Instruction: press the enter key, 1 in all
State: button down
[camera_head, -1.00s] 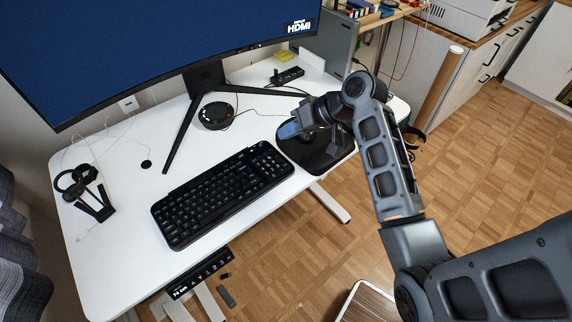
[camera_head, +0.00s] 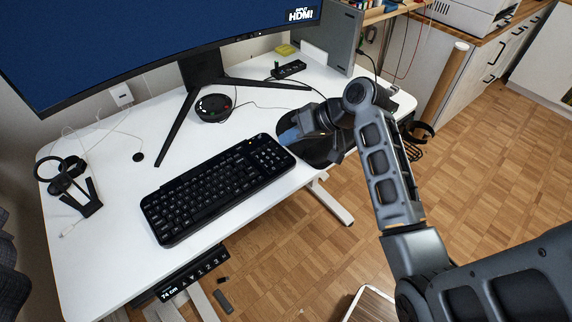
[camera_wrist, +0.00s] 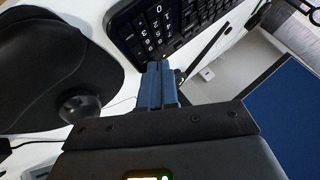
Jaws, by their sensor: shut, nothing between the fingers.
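The black keyboard (camera_head: 218,190) lies on the white desk, its number pad end toward my arm. In the wrist view the number pad end of the keyboard (camera_wrist: 150,35) shows at the top, with large white digits. I cannot pick out the enter key for certain in either view. My gripper (camera_head: 288,135) is just beyond the right end of the keyboard, over the dark mouse pad. Its blue fingers (camera_wrist: 160,72) are shut and empty, pointing toward the keypad's edge. Contact with the keys cannot be told.
The black mouse pad (camera_head: 318,152) lies under my wrist, and a dark rounded mouse (camera_wrist: 80,104) shows on it. The monitor (camera_head: 150,35) stands behind the keyboard on splayed legs. A round black device (camera_head: 213,107) and a headset (camera_head: 62,172) lie on the desk.

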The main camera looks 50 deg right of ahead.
jog(key=shift+f+b, duration=0.35)
jog(key=shift+f, duration=1.1)
jog(key=shift+f, duration=0.15)
dwell(0.8)
jog(key=shift+f, duration=0.3)
jog(key=shift+f, duration=0.25)
dwell(0.5)
jog(key=shift+r, duration=0.15)
jog(key=shift+r+p, duration=0.6)
jog(key=shift+p, duration=0.25)
notch_tip(320, 180, up, 5)
jog(key=p, duration=0.5)
